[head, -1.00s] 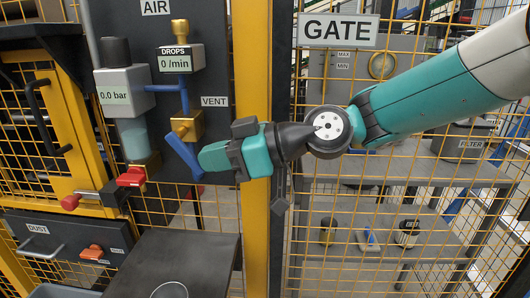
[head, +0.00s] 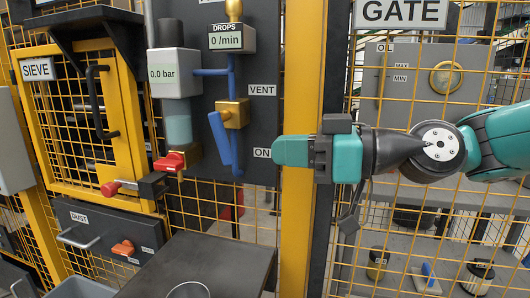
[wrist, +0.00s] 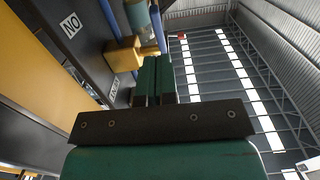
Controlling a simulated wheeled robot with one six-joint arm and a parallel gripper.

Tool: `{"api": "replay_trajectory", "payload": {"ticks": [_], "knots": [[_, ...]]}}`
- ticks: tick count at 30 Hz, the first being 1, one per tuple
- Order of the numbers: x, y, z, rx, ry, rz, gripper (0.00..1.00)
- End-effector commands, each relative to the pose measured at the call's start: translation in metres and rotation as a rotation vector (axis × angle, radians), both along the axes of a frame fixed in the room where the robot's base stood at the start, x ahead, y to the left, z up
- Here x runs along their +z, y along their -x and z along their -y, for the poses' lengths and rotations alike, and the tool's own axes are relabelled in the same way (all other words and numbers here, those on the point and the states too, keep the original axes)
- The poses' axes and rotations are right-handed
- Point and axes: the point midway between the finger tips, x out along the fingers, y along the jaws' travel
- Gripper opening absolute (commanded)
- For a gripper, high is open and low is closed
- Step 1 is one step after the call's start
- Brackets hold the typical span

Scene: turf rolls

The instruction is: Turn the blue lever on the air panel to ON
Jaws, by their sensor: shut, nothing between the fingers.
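The blue lever (head: 220,138) sits on a brass valve (head: 232,113) on the dark air panel in the head view. It slants steeply, its lower end pointing down and slightly right. The ON label (head: 262,153) is right of that lower end, and the VENT label (head: 262,90) is higher up. My gripper (head: 276,150) is shut and empty, its tips at the ON label's right edge, apart from the lever in the picture. In the wrist view the shut green fingers (wrist: 158,62) lie beside the brass valve (wrist: 123,55); the lever is not clearly seen there.
A 0.0 bar gauge unit (head: 174,75) with a red valve (head: 170,161) stands left of the lever. A drops display (head: 232,38) is above. A yellow post (head: 302,70) and the GATE mesh are behind my gripper. A dark tabletop (head: 195,270) lies below.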

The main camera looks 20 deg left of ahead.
Motion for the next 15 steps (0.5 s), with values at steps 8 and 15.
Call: {"api": "replay_trajectory", "payload": {"ticks": [8, 15], "knots": [[-0.001, -0.01, 0.059, -0.005, -0.001, 0.0, 0.0], [0.0, -0.012, 0.078, -0.002, -0.001, 0.001, 0.0]]}}
